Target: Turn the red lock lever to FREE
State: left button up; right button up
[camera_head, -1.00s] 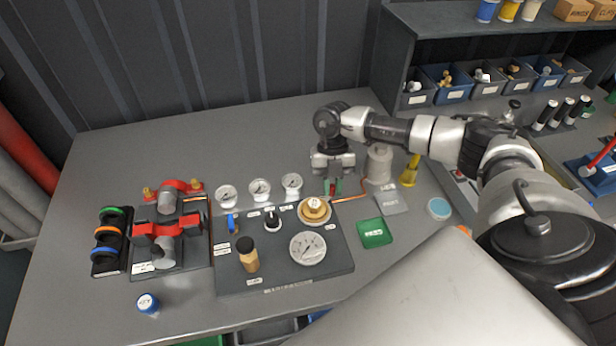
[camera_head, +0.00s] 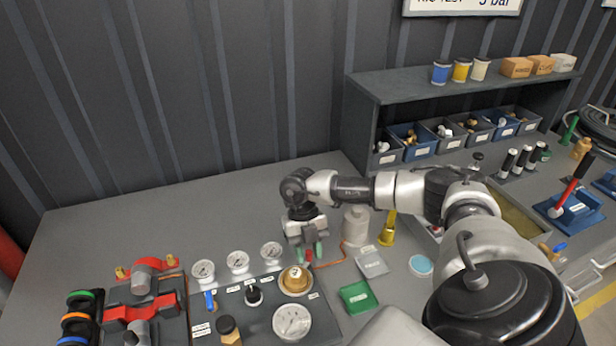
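My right gripper (camera_head: 307,246) points down behind the back right corner of the dark pump panel (camera_head: 262,318). Small green and red parts show at its fingertips, largely hidden by the gripper; I cannot tell whether it touches them or how far its fingers are apart. No FREE marking is readable. A red-handled lever (camera_head: 577,178) stands tilted on a blue base (camera_head: 568,209) at the far right, well away from my gripper. I cannot tell which red part is the lock lever. My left gripper is not in view.
A red clamp fixture (camera_head: 142,309) is at left. Shelf bins (camera_head: 410,142) stand behind.

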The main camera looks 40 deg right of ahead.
jog(key=shift+o, duration=0.5)
jog(key=shift+w+d+r, duration=0.1)
jog(key=shift+r, duration=0.1)
jog(key=b+v, duration=0.2)
jog(key=v, duration=0.8)
jog(key=shift+r+b, duration=0.2)
jog(key=shift+b, duration=0.15)
